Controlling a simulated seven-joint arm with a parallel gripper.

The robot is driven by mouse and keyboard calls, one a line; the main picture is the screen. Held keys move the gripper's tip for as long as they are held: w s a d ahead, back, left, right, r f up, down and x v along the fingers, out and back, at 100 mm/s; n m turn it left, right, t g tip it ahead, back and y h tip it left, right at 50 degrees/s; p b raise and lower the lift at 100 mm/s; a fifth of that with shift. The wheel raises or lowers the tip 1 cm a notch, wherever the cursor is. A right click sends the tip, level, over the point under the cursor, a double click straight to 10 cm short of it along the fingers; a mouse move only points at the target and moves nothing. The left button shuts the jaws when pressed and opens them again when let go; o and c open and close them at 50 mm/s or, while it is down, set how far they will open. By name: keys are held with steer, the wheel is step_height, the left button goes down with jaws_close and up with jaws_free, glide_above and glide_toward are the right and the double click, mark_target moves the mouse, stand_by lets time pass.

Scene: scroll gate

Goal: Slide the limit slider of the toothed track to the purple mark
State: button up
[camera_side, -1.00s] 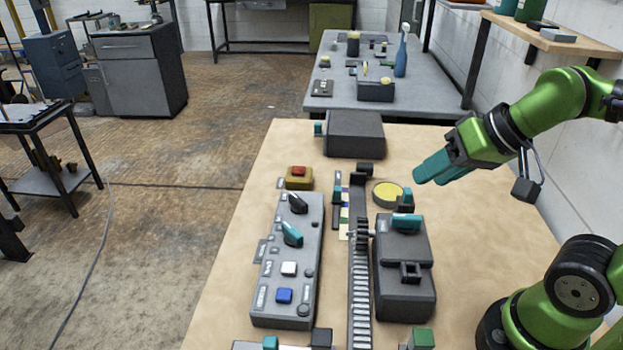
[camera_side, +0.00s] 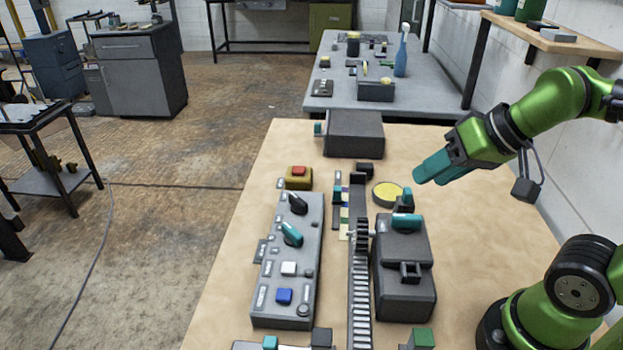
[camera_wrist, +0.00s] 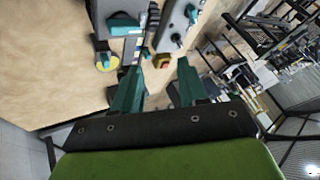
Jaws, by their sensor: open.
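The toothed track (camera_side: 360,290) runs front to back on the table, with a dark gear-like part near its middle. Beside its far part lies a strip with coloured marks (camera_side: 345,215); a bluish or purple patch is partly hidden, so I cannot be sure which is the purple mark. A small dark slider with a teal top (camera_side: 337,192) sits along this strip, left of the track. My gripper (camera_side: 417,180), with teal fingers, is open and empty, above the table to the right of the slider and apart from it. Its fingers also show in the wrist view (camera_wrist: 156,68).
A grey control panel (camera_side: 290,260) with knobs and buttons stands left of the track. A grey box with a teal handle (camera_side: 404,275) stands right of it. A yellow-topped disc (camera_side: 388,194) lies near my gripper. A dark box (camera_side: 355,135) stands at the back. The table's right side is clear.

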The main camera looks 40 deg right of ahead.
steer(key=shift+f, duration=0.1)
steer(key=shift+c, duration=0.8)
steer(key=m+g+h, duration=0.2)
steer(key=m+g, duration=0.3)
steer(key=g, duration=0.2)
glide_above(337, 188)
steer(key=shift+f, duration=2.85)
step_height(337, 188, down, 16)
steer(key=shift+f, duration=0.15)
